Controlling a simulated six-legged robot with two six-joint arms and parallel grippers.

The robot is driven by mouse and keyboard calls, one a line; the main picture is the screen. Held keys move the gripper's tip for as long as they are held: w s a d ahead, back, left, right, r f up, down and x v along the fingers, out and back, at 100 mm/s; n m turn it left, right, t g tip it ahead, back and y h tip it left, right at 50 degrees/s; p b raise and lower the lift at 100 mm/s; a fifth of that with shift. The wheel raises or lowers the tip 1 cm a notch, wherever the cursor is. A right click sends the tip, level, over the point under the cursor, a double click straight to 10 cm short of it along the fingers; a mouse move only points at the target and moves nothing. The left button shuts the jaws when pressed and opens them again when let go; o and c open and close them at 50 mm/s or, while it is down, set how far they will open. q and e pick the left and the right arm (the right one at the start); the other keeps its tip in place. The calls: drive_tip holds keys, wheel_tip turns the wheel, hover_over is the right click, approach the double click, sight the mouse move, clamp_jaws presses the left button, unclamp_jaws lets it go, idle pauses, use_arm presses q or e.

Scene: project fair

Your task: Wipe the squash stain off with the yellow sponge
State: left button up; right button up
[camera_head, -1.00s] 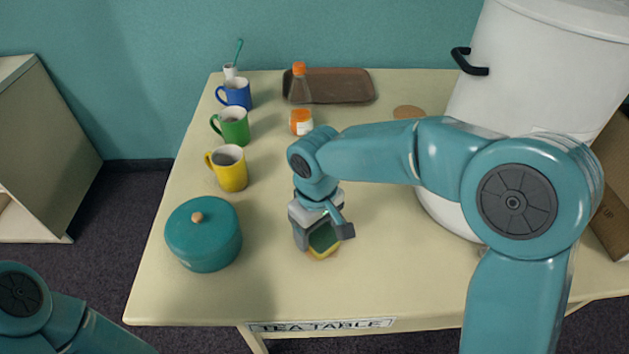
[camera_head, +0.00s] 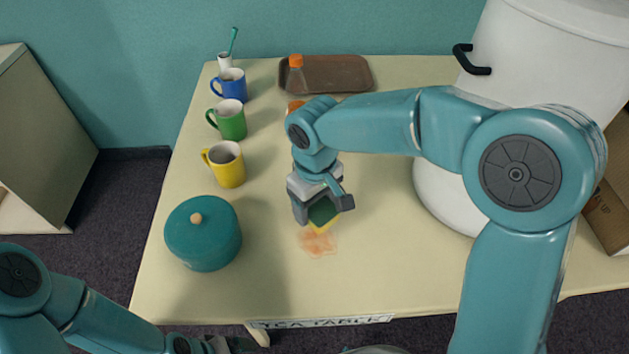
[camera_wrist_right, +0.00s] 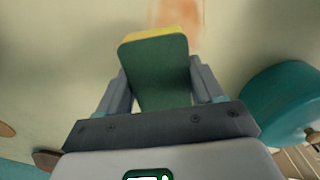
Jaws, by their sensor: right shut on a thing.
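The sponge (camera_head: 323,214) has a dark green upper side and a yellow lower side. My right gripper (camera_head: 322,208) is shut on it, just behind the stain; the wrist view shows the sponge (camera_wrist_right: 155,70) between both fingers. Whether the sponge touches the table is hard to tell. The orange squash stain (camera_head: 317,243) is a faint, blotchy patch on the cream table (camera_head: 370,275), and part of it shows at the top of the wrist view (camera_wrist_right: 182,14). My left gripper (camera_head: 232,346) is partly cut off at the bottom edge; its jaws are unclear.
A teal lidded pot (camera_head: 205,240) stands left of the stain. Yellow (camera_head: 227,165), green (camera_head: 230,120) and blue (camera_head: 231,86) mugs line the left side. A brown tray (camera_head: 345,75) lies at the back. A large white container (camera_head: 530,75) stands at the right.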

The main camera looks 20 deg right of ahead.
drive_tip(key=shift+w+r+p, duration=0.25)
drive_tip(key=shift+r+p, duration=0.3)
drive_tip(key=shift+r, duration=0.35)
drive_tip(key=shift+s+r+p, duration=0.25)
drive_tip(key=shift+r+p, duration=0.4)
drive_tip(key=shift+r, duration=0.6)
drive_tip(key=shift+w+r+p, duration=0.1)
drive_tip(key=shift+w+p, duration=0.1)
drive_tip(key=shift+p, duration=0.15)
drive_tip(key=shift+s, duration=0.15)
drive_tip(key=shift+d, duration=0.1)
